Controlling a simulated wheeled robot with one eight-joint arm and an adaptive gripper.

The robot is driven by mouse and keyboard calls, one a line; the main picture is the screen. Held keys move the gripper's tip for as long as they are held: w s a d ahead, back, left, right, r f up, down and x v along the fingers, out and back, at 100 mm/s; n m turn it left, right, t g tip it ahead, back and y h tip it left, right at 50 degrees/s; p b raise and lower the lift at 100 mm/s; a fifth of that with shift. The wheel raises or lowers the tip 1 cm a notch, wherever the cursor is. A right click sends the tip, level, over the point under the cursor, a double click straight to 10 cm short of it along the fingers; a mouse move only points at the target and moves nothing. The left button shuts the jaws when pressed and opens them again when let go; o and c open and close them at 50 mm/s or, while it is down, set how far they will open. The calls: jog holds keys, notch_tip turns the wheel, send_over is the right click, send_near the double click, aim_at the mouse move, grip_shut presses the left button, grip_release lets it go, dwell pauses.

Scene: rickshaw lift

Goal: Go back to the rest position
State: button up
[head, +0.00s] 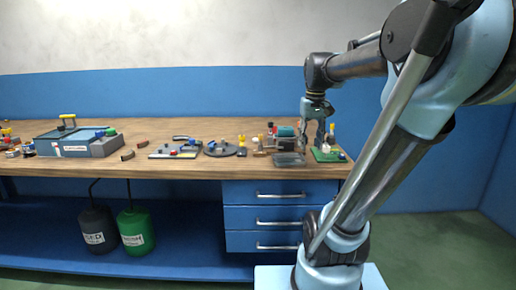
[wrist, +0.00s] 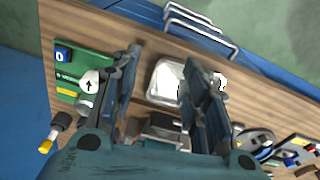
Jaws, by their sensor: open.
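My gripper (head: 312,148) is open above the right end of the wooden workbench (head: 225,127), pointing down. In the wrist view its two fingers stand apart with nothing between the tips (wrist: 161,62). Below them are a pale tray (wrist: 166,78) and a dark grey block (wrist: 160,128). The tray also shows in the head view (head: 289,160). A green board (wrist: 88,68) with a white arrow knob lies beside the left finger; in the head view the board (head: 328,156) sits just right of the gripper. Whether the fingers touch anything on the bench is hard to tell.
A grey toolbox (head: 75,142), a clamp plate (head: 175,149) and a round dark base (head: 220,149) stand along the bench to the left. Blue drawers (head: 275,216) are under it, with black (head: 98,230) and green (head: 136,231) canisters. Open air lies above the bench.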

jog(key=s+f+m+t, duration=0.1)
jog(key=s+f, duration=1.4)
jog(key=f, duration=0.4)
jog(key=shift+d+f, duration=0.15)
jog(key=shift+f, duration=0.1)
jog(key=shift+w+f, duration=0.2)
jog(key=shift+w, duration=0.2)
